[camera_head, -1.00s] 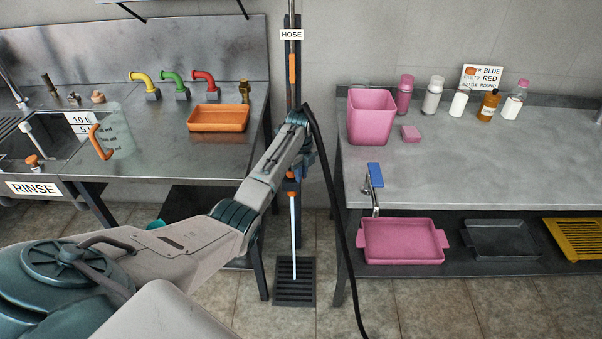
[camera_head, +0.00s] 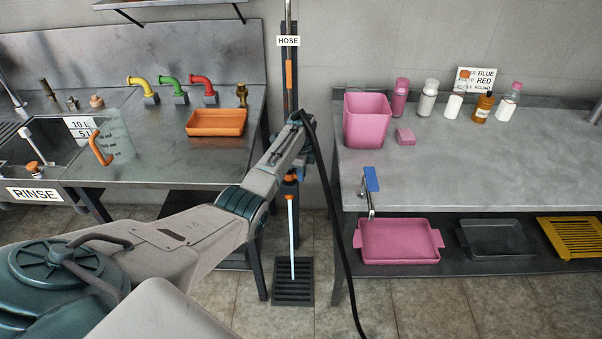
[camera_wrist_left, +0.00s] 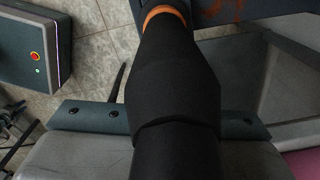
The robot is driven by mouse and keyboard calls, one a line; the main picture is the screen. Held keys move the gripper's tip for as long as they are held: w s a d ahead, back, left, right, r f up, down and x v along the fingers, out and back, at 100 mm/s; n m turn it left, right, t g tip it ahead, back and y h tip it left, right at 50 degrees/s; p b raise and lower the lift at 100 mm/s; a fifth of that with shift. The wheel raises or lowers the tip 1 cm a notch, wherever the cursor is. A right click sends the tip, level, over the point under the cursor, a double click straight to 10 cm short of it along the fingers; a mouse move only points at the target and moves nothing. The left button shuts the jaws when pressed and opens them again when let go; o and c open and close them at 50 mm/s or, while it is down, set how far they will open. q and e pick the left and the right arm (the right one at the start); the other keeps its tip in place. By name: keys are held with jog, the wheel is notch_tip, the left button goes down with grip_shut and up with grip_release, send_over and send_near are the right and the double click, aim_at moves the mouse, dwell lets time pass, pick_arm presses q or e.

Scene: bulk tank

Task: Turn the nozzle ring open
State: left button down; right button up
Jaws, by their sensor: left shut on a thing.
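My left gripper (camera_head: 290,178) is at the hose stand, between the two benches, and is shut on the black hose nozzle (camera_wrist_left: 172,85). In the left wrist view the nozzle body runs up through the middle, between the teal jaw parts. An orange ring (camera_wrist_left: 165,12) circles its far end. In the head view my arm hides most of the nozzle; a bit of orange shows just below the gripper. A thin pale straight line (camera_head: 292,235), like a water jet, runs from there down to the floor grate (camera_head: 293,292). The ring's exact turn cannot be told. My right gripper is not in view.
The black hose (camera_head: 330,200) loops down to the floor right of my arm. The steel bench (camera_head: 470,175) stands to the right, with a pink bucket (camera_head: 367,122). The sink bench (camera_head: 160,165) stands to the left, with an orange tray (camera_head: 216,123).

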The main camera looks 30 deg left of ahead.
pick_arm(q)
jog(key=shift+w, duration=0.1)
dwell(1.4)
jog(key=c, duration=1.5)
grip_release()
jog(key=shift+r, duration=0.1)
notch_tip(320, 180, up, 11)
jog(key=shift+f+b, duration=0.15)
jog(key=shift+b, duration=0.45)
